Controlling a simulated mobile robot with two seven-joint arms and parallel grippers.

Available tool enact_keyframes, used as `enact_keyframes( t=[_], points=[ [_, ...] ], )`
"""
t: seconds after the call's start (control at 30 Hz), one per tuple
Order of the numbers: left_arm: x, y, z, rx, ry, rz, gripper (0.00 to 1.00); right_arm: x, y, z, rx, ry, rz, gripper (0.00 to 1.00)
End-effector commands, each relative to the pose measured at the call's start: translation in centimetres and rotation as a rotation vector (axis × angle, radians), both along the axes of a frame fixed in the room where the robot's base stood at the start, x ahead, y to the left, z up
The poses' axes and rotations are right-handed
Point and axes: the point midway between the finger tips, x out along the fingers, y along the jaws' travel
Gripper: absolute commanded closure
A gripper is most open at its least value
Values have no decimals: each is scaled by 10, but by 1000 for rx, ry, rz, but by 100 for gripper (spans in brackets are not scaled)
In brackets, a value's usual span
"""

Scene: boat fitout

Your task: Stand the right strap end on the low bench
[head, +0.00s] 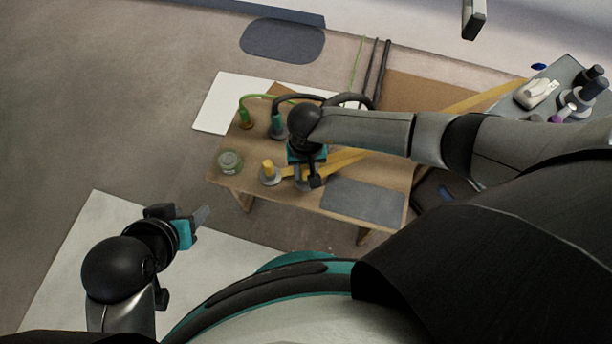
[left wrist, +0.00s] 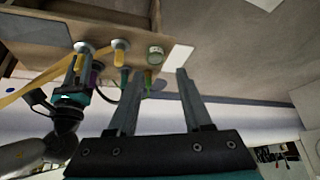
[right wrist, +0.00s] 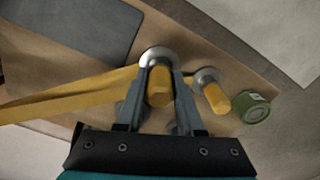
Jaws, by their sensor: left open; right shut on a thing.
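The right strap end (right wrist: 159,86), a yellow grip on a round grey disc, is between the fingers of my right gripper (right wrist: 155,100), which is shut on it. In the head view my right gripper (head: 306,180) is over the low bench (head: 232,178). The strap end looks upright, its disc at or just above the bench top; I cannot tell if it touches. A yellow strap (right wrist: 70,95) trails from it. A second yellow strap end (head: 268,170) stands beside it on the bench. My left gripper (head: 197,226) is open and empty, left of the bench; its fingers show in the left wrist view (left wrist: 158,105).
A green round tin (head: 230,161) stands at the bench's left edge. Green and teal fittings with hoses (head: 278,126) stand behind. A dark grey mat (head: 365,202) covers the front right. A grey side table (head: 563,75) holds bottles at the far right.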

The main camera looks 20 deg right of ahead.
Motion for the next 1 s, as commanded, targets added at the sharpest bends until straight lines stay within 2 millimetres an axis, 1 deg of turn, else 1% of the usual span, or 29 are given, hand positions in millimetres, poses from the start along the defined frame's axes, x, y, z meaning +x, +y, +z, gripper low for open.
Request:
enact_keyframes(
  t=[0.07,0.4,0.57,0.87,1.0],
  points=[
    [4,-5,-1,-17,-39,-9,50,-1,0,-10,0,2,-1,100],
    [26,-33,-4,-105,-234,-45,50,0,0,-31,1,1,-1,100],
    [30,-39,-2,-127,-277,-51,50,0,0,-35,1,1,0,100],
    [30,-39,-1,-129,-285,-51,50,0,0,-35,0,1,0,100],
    [32,-43,-2,-143,-311,-55,50,0,0,-37,0,0,0,100]
  ],
)
